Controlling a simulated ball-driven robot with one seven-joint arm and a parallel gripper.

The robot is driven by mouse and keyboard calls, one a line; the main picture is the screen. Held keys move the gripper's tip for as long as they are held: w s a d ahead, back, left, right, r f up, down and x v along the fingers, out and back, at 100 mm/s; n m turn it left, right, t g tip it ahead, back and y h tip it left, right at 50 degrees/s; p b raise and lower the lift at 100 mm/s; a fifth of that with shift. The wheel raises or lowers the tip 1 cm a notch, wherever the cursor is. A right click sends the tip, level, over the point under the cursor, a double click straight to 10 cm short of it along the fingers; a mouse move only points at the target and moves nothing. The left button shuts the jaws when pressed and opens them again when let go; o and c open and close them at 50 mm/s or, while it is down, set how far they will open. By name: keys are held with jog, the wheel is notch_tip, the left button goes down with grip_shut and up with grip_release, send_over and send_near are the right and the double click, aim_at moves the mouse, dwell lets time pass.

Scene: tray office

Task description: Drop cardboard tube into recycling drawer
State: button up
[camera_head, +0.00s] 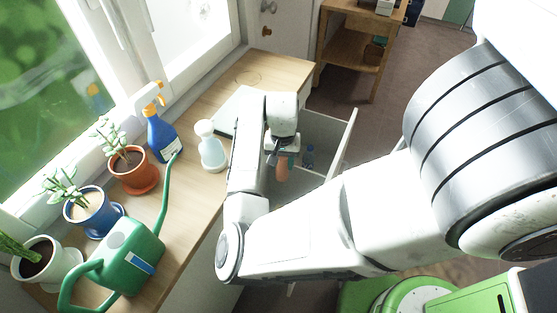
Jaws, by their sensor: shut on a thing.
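My gripper (281,152) points down over an open drawer (346,138) in the cabinet beside the wooden counter. It is shut on a brown cardboard tube (282,172), which hangs below the fingers over the drawer's opening. My own arm hides part of the drawer and its near side. Whether the tube's lower end touches anything inside cannot be told. A small blue bottle-like thing (309,157) lies inside the drawer, right of the tube.
The counter (187,187) along the window holds a white spray bottle (211,147), a blue spray bottle (160,134), a green watering can (128,257) and several potted plants (133,172). A wooden shelf (352,48) stands at the back. Carpet (425,75) lies open behind my arm.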

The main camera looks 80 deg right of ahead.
aim_at(282, 171)
jog(key=shift+f+b, duration=2.35)
jog(key=shift+f, duration=0.3)
jog(key=shift+r, duration=0.1)
jog(key=o, duration=1.1)
jog(key=shift+r, duration=0.1)
notch_tip(282, 171, up, 11)
jog(key=shift+f, duration=0.2)
